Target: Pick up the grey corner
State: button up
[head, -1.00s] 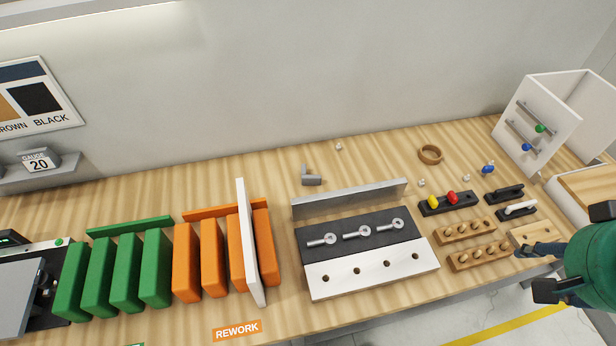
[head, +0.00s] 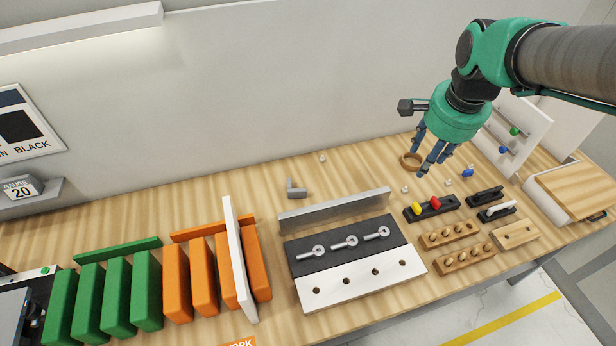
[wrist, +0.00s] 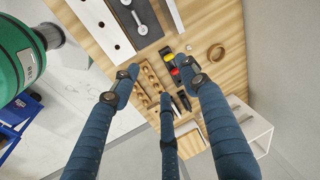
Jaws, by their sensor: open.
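The grey corner (head: 297,189) is a small L-shaped piece lying on the wooden bench top, behind the metal fence of the clamping fixture. My gripper (head: 431,160) is at the right in the head view, above the bench near the brown ring, well to the right of the grey corner. Its fingers are apart with nothing between them. In the wrist view my gripper (wrist: 165,88) spreads its blue fingers over the right part of the bench. The grey corner cannot be made out in the wrist view.
The fixture (head: 350,262) with several bolts and holes stands in front of the corner. Orange blocks (head: 204,278) and a white panel (head: 238,260) stand to its left. A brown ring (head: 409,162) and a black holder with yellow and red knobs (head: 440,209) lie right. Bench around the corner is clear.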

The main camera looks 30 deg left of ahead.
jog(key=w+a+f+m+g, duration=0.1)
jog(key=w+a+f, duration=0.15)
jog(key=a, duration=0.25)
jog(key=w+a+f+m, duration=0.1)
jog(key=w+a+f, duration=0.15)
jog(key=a, duration=0.35)
jog(key=m+g+h+p, duration=0.1)
jog(key=m+g+p, duration=0.1)
jog(key=m, duration=0.2)
send_over(301, 191)
notch_tip(301, 191, down, 18)
jog(key=shift+d+r, duration=0.15)
jog(key=shift+r, duration=0.05)
notch_tip(301, 191, down, 8)
jog(key=shift+r, duration=0.15)
jog(key=shift+f, duration=0.45)
jog(key=shift+f, duration=0.1)
jog(key=shift+f+b, duration=0.4)
jog(key=shift+f, duration=2.05)
